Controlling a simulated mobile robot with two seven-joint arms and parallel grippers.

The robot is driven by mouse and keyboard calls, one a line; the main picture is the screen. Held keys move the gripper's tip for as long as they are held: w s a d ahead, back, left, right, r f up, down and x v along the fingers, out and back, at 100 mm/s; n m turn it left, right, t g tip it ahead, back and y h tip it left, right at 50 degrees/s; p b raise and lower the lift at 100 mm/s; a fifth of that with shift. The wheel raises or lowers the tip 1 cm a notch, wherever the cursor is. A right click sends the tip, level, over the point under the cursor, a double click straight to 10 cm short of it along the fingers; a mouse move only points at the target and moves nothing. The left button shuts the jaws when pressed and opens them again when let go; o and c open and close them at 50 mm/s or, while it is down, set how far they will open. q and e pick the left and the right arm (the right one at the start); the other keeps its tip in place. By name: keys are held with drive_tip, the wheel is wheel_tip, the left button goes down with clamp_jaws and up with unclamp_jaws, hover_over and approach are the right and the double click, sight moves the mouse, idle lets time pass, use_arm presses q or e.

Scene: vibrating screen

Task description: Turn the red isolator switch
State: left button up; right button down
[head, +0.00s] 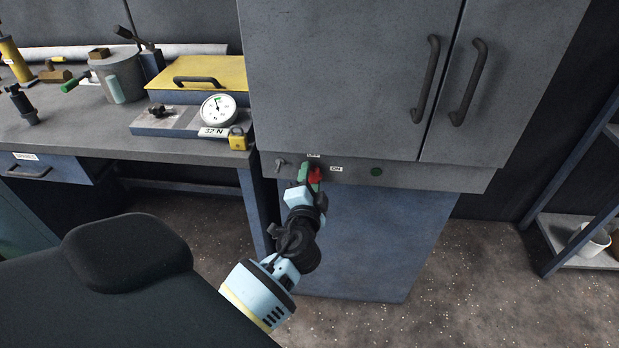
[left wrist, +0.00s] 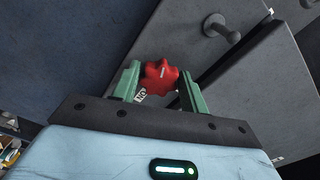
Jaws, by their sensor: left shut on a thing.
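The red isolator switch (head: 314,175) is on the strip below the grey cabinet doors, between small labels, one of which reads ON. In the left wrist view it is a red lobed knob (left wrist: 160,75) with a pale mark on its face. My left gripper (head: 308,174) is at the knob, its green fingers on either side. The fingers are shut on the knob, and it shows between the fingertips in the left wrist view (left wrist: 158,84). My gripper partly hides the switch in the head view. My right gripper is not in view.
A dark green round indicator (head: 376,171) and a small grey lever (head: 280,165) are on the same strip. The cabinet doors have two dark handles (head: 426,80). A workbench (head: 60,135) with a gauge (head: 218,109) stands left; a shelf (head: 575,262) stands right.

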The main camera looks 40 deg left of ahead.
use_arm(q)
drive_tip(key=m+p, duration=0.1)
drive_tip(key=m, duration=0.3)
drive_tip(key=shift+m, duration=0.3)
idle(0.3)
drive_tip(key=o, duration=1)
drive_tip(key=v, duration=0.8)
drive_tip(key=shift+a, duration=0.15)
